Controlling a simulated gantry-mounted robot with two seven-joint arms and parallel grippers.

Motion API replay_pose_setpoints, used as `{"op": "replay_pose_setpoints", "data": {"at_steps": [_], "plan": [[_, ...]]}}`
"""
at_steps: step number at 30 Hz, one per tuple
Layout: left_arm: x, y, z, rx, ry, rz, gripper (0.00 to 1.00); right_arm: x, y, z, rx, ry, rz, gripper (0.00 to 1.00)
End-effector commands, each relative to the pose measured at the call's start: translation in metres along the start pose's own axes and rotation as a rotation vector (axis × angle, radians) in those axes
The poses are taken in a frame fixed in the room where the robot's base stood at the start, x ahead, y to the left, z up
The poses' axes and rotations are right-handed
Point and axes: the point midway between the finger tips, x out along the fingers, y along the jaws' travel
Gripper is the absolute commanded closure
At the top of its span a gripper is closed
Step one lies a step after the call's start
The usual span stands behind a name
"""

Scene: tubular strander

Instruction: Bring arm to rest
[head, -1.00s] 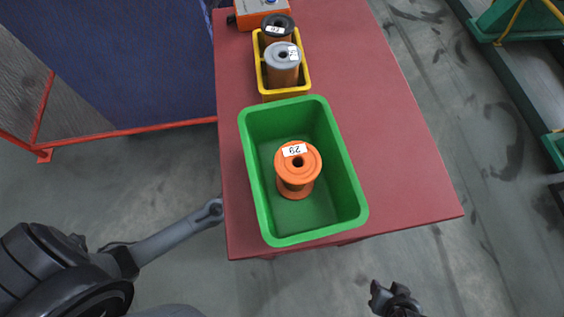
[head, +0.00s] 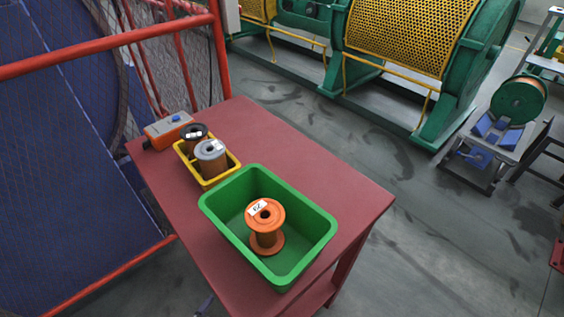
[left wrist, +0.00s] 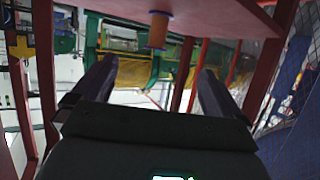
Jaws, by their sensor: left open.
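My left gripper (left wrist: 152,85) shows in the left wrist view with its two dark fingers wide apart and nothing between them. In the head view, only a small grey piece, perhaps of my left arm, shows at the bottom edge beside the table. My right gripper is out of view. In the head view, an orange spool (head: 266,238) labelled 29 stands upright in the green bin (head: 318,258) on the red table (head: 330,180).
A yellow bin (head: 221,179) holds a grey spool (head: 210,158) and a black-topped spool (head: 194,134). An orange box (head: 166,128) stands behind it. Red railing (head: 120,40) is at left; green machinery (head: 350,55) is behind. A copper-coloured spool (left wrist: 157,30) shows near a red surface.

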Motion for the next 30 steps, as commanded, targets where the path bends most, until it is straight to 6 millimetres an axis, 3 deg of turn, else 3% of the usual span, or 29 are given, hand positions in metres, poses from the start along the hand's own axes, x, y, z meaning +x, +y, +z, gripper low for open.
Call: {"op": "replay_pose_setpoints", "data": {"at_steps": [8, 13, 17, 20, 24, 27, 30], "plan": [[-0.032, 0.016, -0.019, -0.037, -0.031, 0.003, 0.00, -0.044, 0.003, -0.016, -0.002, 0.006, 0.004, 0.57], [-0.053, 0.029, -0.060, -0.070, -0.004, 0.001, 0.00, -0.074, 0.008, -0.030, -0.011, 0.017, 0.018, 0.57], [-0.074, 0.038, -0.112, -0.102, 0.002, -0.015, 0.00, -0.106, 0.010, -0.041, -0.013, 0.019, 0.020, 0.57], [-0.098, 0.042, -0.168, -0.128, -0.032, -0.046, 0.00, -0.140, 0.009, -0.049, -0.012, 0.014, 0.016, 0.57], [-0.146, 0.039, -0.249, -0.155, -0.165, -0.110, 0.00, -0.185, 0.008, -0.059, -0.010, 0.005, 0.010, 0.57], [-0.181, 0.034, -0.287, -0.164, -0.288, -0.150, 0.00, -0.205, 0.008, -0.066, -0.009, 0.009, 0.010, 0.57], [-0.214, 0.029, -0.311, -0.168, -0.412, -0.179, 0.00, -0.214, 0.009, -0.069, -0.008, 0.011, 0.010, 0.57]]}}
